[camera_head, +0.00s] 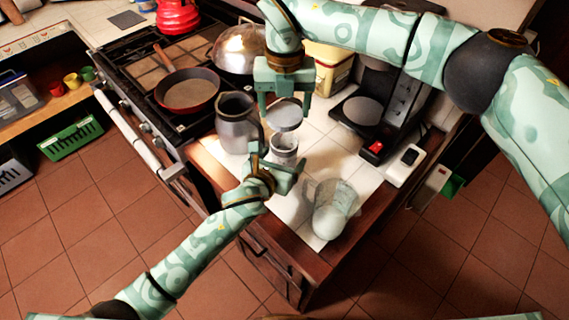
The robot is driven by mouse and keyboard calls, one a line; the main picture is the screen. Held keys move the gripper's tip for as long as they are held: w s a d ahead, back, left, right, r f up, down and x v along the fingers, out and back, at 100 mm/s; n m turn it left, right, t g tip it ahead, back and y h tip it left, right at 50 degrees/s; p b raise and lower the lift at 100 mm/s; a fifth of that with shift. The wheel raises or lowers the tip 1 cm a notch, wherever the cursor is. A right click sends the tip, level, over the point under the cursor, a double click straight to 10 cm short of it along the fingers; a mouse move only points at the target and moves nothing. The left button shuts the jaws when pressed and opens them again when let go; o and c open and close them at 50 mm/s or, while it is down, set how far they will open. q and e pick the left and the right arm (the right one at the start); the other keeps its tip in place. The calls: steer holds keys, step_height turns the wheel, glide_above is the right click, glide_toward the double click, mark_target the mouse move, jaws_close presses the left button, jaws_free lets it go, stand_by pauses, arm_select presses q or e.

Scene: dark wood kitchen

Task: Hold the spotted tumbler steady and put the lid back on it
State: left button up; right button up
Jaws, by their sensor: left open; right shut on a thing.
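The spotted tumbler (285,143) stands upright and open-topped on the white-tiled counter; its spots are too small to make out. My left gripper (277,166) is open at its near side, low against the counter, and hides its lower part. I cannot tell whether the fingers touch it. My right gripper (285,104) points down and is shut on the round grey lid (285,117). It holds the lid above the tumbler, and the lid looks apart from the rim.
A grey pitcher (232,128) stands close on the left. A clear glass jar (333,208) is near the counter's front right edge. A coffee machine (398,108) stands at the right. A frying pan (188,91) and a domed steel pot (238,48) are on the stove.

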arm_select(q)
steer(key=shift+x, duration=0.85)
steer(key=c, duration=1.5)
arm_select(e)
glide_above(284, 132)
steer(key=s, duration=0.3)
steer(key=shift+w+f, duration=0.2)
steer(key=shift+f, duration=2.25)
steer(key=shift+f, duration=0.9)
arm_select(q)
steer(key=shift+s, duration=0.1)
arm_select(e)
steer(key=shift+f, duration=0.55)
